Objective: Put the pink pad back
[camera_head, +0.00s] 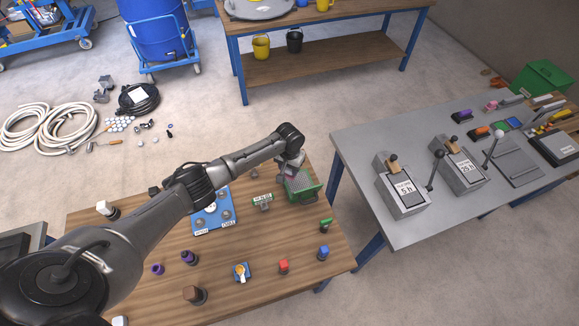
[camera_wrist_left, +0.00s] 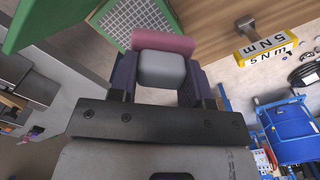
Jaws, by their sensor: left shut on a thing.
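My left gripper (camera_head: 292,162) is at the far right corner of the wooden bench, at the green crate (camera_head: 306,194). In the left wrist view the dark fingers of this gripper (camera_wrist_left: 161,80) are shut on a grey block (camera_wrist_left: 162,70), and the pink pad (camera_wrist_left: 163,42) sits at its far end, seemingly as one piece. The pad is close to the pale mesh and green rim of the crate (camera_wrist_left: 96,25); whether they touch I cannot tell. In the head view the pad is mostly hidden by the gripper. My right gripper is not in view.
The wooden bench (camera_head: 262,237) carries a torque sign (camera_head: 262,201), a blue panel (camera_head: 213,212) and several coloured knobs. A grey table (camera_head: 421,222) to the right holds two lever boxes and small pink, purple and orange items. A floor gap separates them.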

